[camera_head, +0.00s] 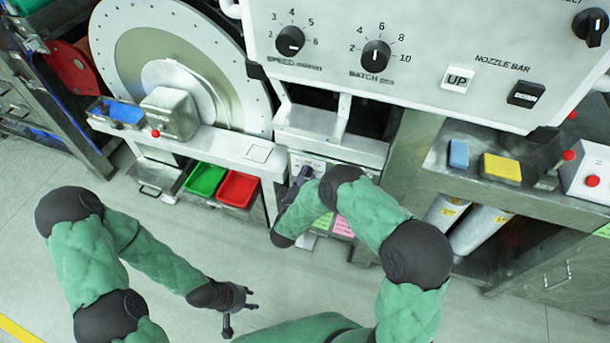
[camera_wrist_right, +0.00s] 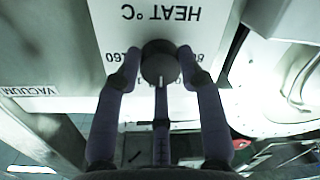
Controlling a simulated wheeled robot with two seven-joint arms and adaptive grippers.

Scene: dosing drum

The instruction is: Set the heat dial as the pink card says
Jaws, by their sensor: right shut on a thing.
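The heat dial (camera_wrist_right: 160,64) is a dark round knob on a white panel lettered HEAT °C, upside down in the right wrist view. Its white pointer mark points down in that picture; 160 shows on the left and a partly hidden 80 on the right. My right gripper (camera_wrist_right: 160,62) has a finger on each side of the dial and is shut on it. In the head view my right gripper (camera_head: 304,174) is at the low white panel. The pink card (camera_head: 343,227) is partly behind my right arm; its writing is unreadable. My left gripper (camera_head: 240,318) is open and empty above the floor.
A green card (camera_head: 323,221) is beside the pink one. Green (camera_head: 205,179) and red (camera_head: 238,188) bins sit left of the panel. A control box (camera_head: 430,60) with SPEED and BATCH dials overhangs above. The floor at lower left is clear.

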